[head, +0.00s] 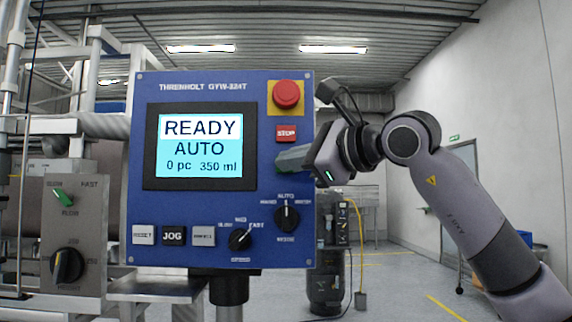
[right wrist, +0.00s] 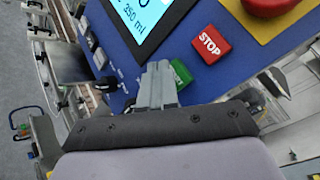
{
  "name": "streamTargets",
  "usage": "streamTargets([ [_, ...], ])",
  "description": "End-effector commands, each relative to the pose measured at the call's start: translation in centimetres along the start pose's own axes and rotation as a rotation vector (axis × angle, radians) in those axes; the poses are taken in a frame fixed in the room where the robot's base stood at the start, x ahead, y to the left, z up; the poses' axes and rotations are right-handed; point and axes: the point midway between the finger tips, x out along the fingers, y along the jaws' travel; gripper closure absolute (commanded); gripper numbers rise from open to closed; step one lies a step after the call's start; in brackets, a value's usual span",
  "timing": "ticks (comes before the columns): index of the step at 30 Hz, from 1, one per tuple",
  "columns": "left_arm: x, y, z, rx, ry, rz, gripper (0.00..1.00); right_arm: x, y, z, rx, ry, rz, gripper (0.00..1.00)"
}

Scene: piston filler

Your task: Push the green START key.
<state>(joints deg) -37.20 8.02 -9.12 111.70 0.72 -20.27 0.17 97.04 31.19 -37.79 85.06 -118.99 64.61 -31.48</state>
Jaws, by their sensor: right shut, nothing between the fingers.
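The green START key (right wrist: 181,72) is on the blue control panel (head: 200,90), just below the red STOP key (head: 286,134). In the right wrist view it is partly covered by my fingers; in the head view it is hidden behind them. My right gripper (head: 281,159) is shut and empty, with its fingertips at the panel over the START key's place. In the right wrist view the fingertips (right wrist: 160,70) overlap the key's left side. I cannot tell whether they touch it. My left gripper is not in view.
The panel screen (head: 200,146) reads READY, AUTO, 0 pc, 350 ml. A red emergency stop button (head: 286,94) sits above STOP. The mode knob (head: 286,217), speed knob (head: 240,238) and JOG key (head: 172,236) are below. A grey box with a knob (head: 67,266) stands left.

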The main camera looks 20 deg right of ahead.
Motion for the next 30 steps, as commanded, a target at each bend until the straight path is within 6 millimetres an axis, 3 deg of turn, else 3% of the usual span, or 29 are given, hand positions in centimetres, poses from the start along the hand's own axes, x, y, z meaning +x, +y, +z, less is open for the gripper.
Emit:
streamTargets([
  [30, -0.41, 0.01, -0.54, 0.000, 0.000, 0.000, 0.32, 0.61, -0.42, -0.45, 0.000, 0.000, 0.000, 1.00],
])
